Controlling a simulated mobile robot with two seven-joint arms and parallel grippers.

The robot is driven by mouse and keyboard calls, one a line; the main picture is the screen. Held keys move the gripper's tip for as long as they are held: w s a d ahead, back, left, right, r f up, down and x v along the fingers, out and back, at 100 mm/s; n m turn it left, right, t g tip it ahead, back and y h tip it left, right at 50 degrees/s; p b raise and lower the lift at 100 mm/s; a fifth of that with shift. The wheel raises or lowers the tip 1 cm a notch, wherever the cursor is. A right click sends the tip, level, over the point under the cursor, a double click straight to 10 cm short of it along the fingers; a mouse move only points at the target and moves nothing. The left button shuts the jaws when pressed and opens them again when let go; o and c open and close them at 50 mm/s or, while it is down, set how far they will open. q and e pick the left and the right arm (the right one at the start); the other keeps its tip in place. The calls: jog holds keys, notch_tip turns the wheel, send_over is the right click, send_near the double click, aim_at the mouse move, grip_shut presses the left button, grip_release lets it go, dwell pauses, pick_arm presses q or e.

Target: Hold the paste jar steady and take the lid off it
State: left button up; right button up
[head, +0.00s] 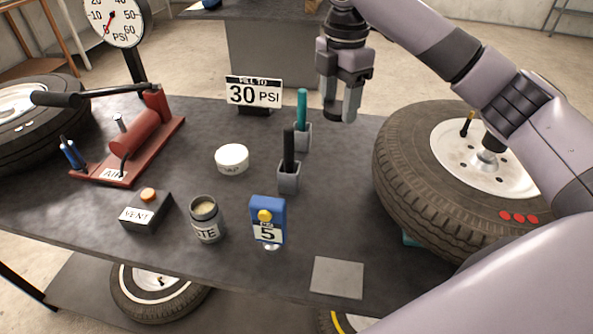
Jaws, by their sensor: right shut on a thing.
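The paste jar (206,221) stands upright on the dark table, left of centre at the front. Its top is open and pale paste shows inside. A white round lid-like piece (232,158) with lettering on its side lies flat on the table behind the jar. I cannot tell for certain that it is the jar's lid. My right gripper (342,112) is raised over the back right of the table, well away from the jar. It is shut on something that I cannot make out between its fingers. My left gripper is not in view.
A VENT box (147,213) and a blue block marked 5 (267,222) flank the jar. Behind are two holders with a black handle (288,150) and a teal handle (301,108). A red pump (130,140) is left; a tyre (415,170) is right.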

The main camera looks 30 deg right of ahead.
aim_at(330, 186)
notch_tip(330, 186, down, 19)
jog(key=shift+f, duration=0.15)
jog(key=shift+f, duration=0.1)
dwell(0.4)
jog(key=o, duration=1.2)
jog(key=shift+c, duration=0.2)
notch_tip(330, 186, up, 12)
